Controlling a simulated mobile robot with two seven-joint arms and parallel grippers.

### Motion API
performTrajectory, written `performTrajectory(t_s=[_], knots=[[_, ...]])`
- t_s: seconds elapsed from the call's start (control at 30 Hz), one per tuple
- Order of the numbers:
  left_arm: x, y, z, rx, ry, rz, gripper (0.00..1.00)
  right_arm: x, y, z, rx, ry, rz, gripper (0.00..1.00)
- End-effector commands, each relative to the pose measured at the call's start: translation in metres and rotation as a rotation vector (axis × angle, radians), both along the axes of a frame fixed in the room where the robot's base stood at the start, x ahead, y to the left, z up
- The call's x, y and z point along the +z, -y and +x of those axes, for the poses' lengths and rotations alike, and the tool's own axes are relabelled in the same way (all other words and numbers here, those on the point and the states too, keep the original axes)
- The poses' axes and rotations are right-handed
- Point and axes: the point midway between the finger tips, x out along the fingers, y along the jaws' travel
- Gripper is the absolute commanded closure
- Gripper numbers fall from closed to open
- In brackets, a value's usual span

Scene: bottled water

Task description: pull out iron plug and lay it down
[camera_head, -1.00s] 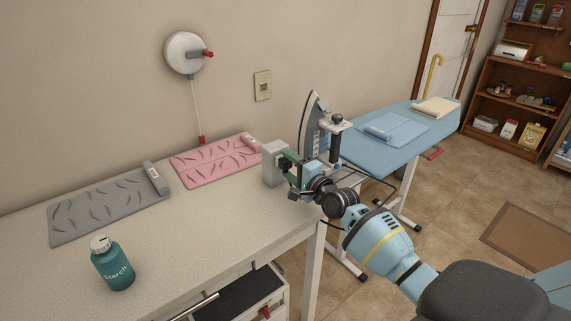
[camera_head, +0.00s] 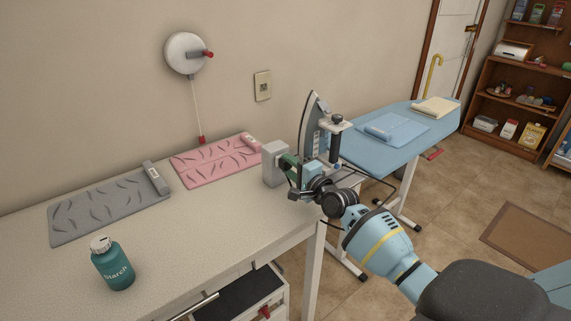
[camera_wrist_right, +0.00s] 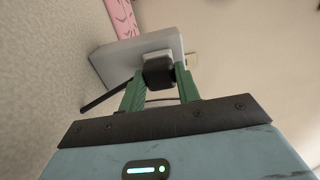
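The iron plug (camera_wrist_right: 158,72) is a black block, seated at a pale face on the grey socket box (camera_wrist_right: 118,62) in the right wrist view. The socket box (camera_head: 274,163) stands at the table's back right edge in the head view. My right gripper (camera_head: 289,162) is beside it. Its green fingers (camera_wrist_right: 159,78) lie against both sides of the plug, seemingly shut on it. A dark cable shows near the fingers. The iron (camera_head: 311,125) stands upright behind my right gripper, partly hidden by it. My left gripper is not in view.
The table (camera_head: 215,235) has bare room at front centre. It holds a pink mat (camera_head: 215,163), a grey mat (camera_head: 105,208) and a starch bottle (camera_head: 112,266). A blue ironing board (camera_head: 375,150) stands beyond my right gripper. A cord hangs from a wall reel (camera_head: 183,54).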

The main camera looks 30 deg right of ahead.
Motion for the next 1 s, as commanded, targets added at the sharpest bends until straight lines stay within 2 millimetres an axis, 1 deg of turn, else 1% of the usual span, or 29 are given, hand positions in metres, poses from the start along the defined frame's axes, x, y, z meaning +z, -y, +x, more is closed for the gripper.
performTrajectory(t_s=[0.03,0.2,0.37,1.0], knots=[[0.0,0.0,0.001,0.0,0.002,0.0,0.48,0.0,0.0,0.0,0.0,0.0,0.0,0.8],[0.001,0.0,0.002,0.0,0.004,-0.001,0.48,0.0,0.0,0.0,0.0,0.0,0.0,1.0],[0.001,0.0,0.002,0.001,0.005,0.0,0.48,0.0,0.0,-0.001,0.0,0.0,0.0,1.0],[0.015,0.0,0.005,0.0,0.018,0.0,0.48,0.002,0.002,-0.022,0.0,0.002,-0.001,1.0]])
